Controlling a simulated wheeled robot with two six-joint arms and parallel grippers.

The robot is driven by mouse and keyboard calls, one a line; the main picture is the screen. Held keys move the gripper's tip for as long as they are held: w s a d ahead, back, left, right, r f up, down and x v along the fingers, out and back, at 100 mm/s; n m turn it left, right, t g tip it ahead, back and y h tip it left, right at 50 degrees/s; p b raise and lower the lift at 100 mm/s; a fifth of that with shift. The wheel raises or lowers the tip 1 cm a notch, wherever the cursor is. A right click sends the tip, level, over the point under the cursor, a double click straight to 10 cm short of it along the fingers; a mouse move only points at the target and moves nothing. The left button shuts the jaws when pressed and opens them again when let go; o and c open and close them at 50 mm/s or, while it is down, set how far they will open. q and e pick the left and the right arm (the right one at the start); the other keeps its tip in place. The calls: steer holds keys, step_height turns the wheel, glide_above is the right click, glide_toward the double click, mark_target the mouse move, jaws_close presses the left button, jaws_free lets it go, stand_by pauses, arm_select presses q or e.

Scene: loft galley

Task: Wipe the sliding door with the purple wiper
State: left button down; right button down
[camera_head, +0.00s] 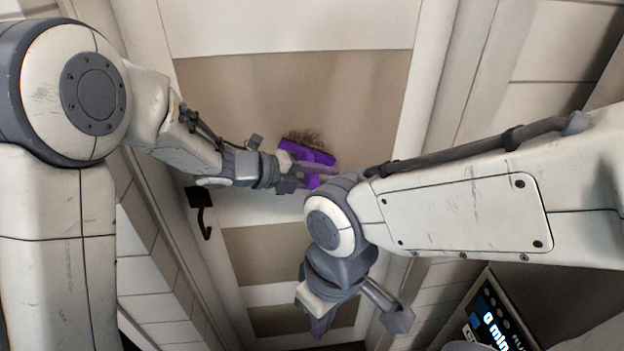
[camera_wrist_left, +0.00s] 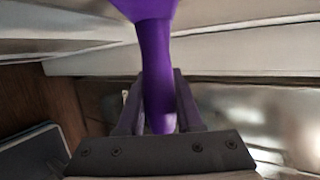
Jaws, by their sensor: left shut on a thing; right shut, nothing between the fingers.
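The sliding door (camera_head: 290,85) has beige panels between pale cross rails and fills the middle of the head view. A dark, scribbly smudge (camera_head: 303,134) shows on its large beige panel. My left gripper (camera_head: 300,174) is shut on the purple wiper (camera_head: 312,153), whose head lies just below the smudge and overlaps its lower edge. I cannot tell whether the head touches the door. In the left wrist view the wiper's handle (camera_wrist_left: 157,65) stands between the fingers, its wider part upward. My right gripper (camera_head: 321,326) is lower, shut and empty.
A black hooked handle (camera_head: 203,212) sits left of the door. A dark panel with a lit display (camera_head: 490,320) is at the lower right. Pale frame posts and planked walls flank the door. My right forearm crosses the right half and hides part of the door.

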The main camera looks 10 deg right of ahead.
arm_select(q)
steer(key=d+r, duration=0.1)
steer(key=d, duration=0.6)
steer(key=shift+a+r, duration=0.15)
steer(key=shift+a, duration=1.55)
steer(key=shift+a+r, duration=0.15)
steer(key=shift+a, duration=1.6)
steer(key=shift+a+r, duration=0.15)
steer(key=shift+a, duration=1.55)
steer(key=shift+w+d+r+b, duration=0.1)
steer(key=shift+d+b, duration=0.2)
steer(key=shift+d, duration=1.6)
steer(key=d, duration=0.6)
steer(key=shift+d+b, duration=0.25)
steer(key=shift+b, duration=0.15)
steer(key=shift+s, duration=0.2)
